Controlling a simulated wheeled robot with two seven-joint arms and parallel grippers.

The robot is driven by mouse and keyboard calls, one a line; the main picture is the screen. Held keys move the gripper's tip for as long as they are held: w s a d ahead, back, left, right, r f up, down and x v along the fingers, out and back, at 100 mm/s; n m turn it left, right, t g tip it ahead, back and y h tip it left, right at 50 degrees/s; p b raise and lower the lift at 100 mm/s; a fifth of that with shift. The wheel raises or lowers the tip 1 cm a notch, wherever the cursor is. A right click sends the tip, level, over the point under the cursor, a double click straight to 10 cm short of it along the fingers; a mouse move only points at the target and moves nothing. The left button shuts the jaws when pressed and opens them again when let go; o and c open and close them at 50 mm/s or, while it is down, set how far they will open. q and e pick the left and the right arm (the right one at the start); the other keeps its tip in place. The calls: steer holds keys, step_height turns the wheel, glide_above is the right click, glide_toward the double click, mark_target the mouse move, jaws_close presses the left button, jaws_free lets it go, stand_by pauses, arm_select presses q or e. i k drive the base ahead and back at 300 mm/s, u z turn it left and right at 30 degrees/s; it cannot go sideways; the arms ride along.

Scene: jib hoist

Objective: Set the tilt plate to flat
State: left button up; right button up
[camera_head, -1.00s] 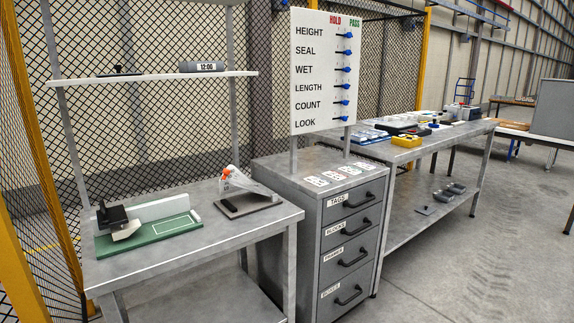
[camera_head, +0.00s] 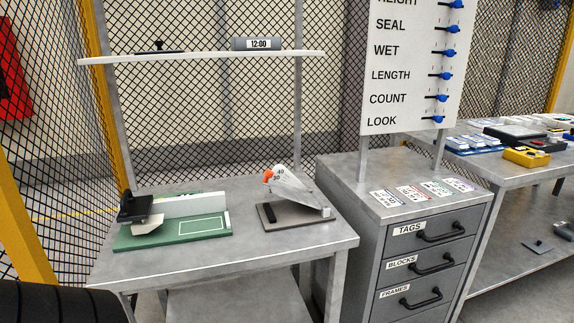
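The tilt plate (camera_head: 302,193) stands on the right part of the near metal table, on a dark flat base (camera_head: 292,216). Its pale plate is tilted, raised at the left end and low at the right. A scale with numbers, 40 among them, and an orange knob (camera_head: 268,176) show at its raised end. A dark bar (camera_head: 268,213) lies at the left side of the base. Neither of my grippers is in view.
A green board (camera_head: 175,232) with a black clamp-like part (camera_head: 135,206) is left on the table (camera_head: 250,254). A shelf (camera_head: 200,55) with a 12:00 clock (camera_head: 257,43) hangs above.

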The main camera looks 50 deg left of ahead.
mark_target(313, 200)
steer(key=u, duration=0.65)
steer(key=i, duration=0.8)
steer(key=u, duration=0.85)
